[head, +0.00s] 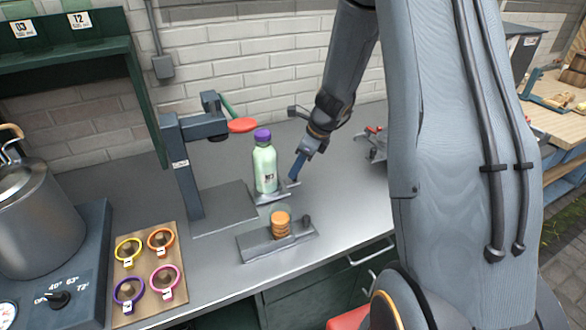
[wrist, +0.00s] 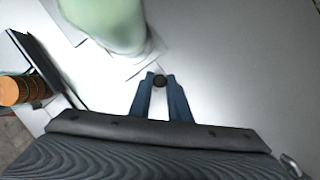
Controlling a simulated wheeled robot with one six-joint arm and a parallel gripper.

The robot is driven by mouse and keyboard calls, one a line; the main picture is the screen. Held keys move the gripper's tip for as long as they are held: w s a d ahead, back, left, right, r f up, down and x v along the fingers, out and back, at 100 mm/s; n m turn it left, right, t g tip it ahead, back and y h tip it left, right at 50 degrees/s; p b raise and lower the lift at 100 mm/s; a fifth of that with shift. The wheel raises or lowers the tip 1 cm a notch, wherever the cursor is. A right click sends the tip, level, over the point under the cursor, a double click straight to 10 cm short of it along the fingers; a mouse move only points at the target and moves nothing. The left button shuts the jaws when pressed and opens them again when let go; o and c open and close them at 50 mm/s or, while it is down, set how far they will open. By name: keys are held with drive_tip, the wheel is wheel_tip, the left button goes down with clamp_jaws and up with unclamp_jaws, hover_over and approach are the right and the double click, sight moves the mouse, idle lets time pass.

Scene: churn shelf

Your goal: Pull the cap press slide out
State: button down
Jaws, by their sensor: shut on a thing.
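The cap press (head: 186,165) is a dark column with an overhanging arm and a red-ended lever (head: 241,125). Its slide (head: 268,198) shows as a small grey plate to the right of the press base, clear of the spot under the head. A green bottle (head: 264,168) with a purple cap stands upright on it; the wrist view shows its blurred body (wrist: 108,25). My gripper (head: 295,172) is just right of the bottle, its blue fingers pointing down. In the wrist view the fingertips close around a dark round knob (wrist: 160,80) at the slide's end.
A holder with stacked orange caps (head: 281,225) stands in front of the slide. A wooden board (head: 178,290) with several coloured rings lies at front left, beside a large pot (head: 35,220). A small metal device (head: 374,145) is at right. Bare counter lies right of the gripper.

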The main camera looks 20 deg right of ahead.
drive_tip(key=c, duration=1.7)
unclamp_jaws()
drive_tip(key=shift+o, duration=0.2)
drive_tip(key=b+v, duration=0.1)
drive_tip(key=v, duration=0.6)
drive_tip(key=shift+r, duration=0.4)
drive_tip(key=shift+s+d, duration=0.1)
